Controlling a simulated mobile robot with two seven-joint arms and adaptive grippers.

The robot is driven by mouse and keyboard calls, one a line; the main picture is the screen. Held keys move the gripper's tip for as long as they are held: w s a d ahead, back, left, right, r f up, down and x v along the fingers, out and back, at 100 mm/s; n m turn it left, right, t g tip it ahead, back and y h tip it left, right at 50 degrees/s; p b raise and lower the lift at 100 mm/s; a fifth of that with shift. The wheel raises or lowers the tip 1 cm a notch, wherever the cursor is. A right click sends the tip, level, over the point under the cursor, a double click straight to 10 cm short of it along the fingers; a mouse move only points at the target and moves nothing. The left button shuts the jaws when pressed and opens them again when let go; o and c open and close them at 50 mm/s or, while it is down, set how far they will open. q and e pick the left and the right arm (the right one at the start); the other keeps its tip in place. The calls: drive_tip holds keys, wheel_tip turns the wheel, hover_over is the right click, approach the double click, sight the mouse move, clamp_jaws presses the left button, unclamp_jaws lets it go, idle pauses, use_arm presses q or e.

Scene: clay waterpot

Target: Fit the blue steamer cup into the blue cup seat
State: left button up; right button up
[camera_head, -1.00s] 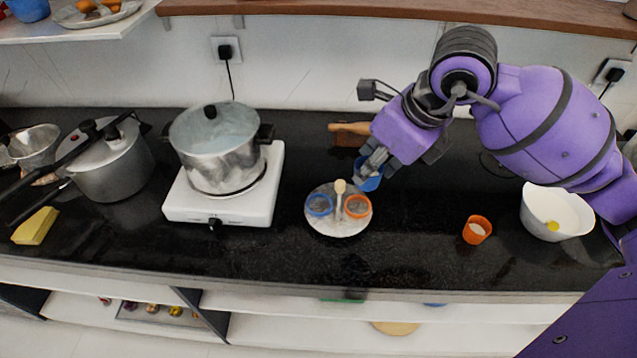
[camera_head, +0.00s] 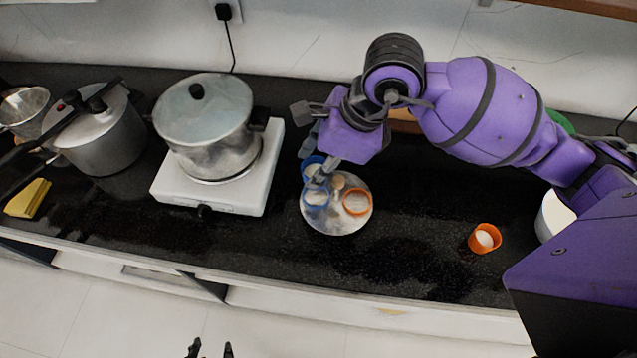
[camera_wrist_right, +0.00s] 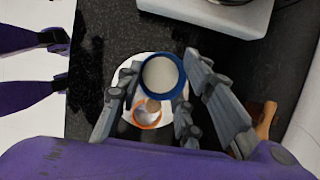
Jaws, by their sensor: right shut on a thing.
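The blue steamer cup (camera_head: 312,164) is held in my right gripper (camera_head: 320,174), just behind the round plate and its blue cup seat (camera_head: 316,197). In the right wrist view the cup (camera_wrist_right: 163,75) sits between the gripper fingers (camera_wrist_right: 160,80), its round opening facing the camera, and hides the blue seat. The blue seat is a ring on the left side of the pale plate (camera_head: 335,228); an orange seat (camera_head: 357,202) is on its right side. A small knob (camera_head: 338,182) stands between them. Whether the cup touches the plate cannot be told.
A steel pot (camera_head: 205,125) on a white burner (camera_head: 235,195) stands left of the plate. An orange cup (camera_head: 485,239) with white filling stands to the right. A pressure cooker (camera_head: 103,135) and a yellow sponge (camera_head: 27,198) are far left. The counter between plate and orange cup is clear.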

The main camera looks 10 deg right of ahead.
drive_tip(key=shift+f, duration=3.45)
drive_tip(key=shift+f, duration=0.2)
drive_tip(key=o, duration=1)
drive_tip(key=shift+c, duration=0.2)
drive_tip(key=shift+r, duration=0.1)
drive_tip(key=shift+d+r, duration=0.15)
drive_tip(key=shift+r, duration=0.35)
drive_tip(key=v, duration=1.1)
drive_tip(key=shift+r, duration=0.1)
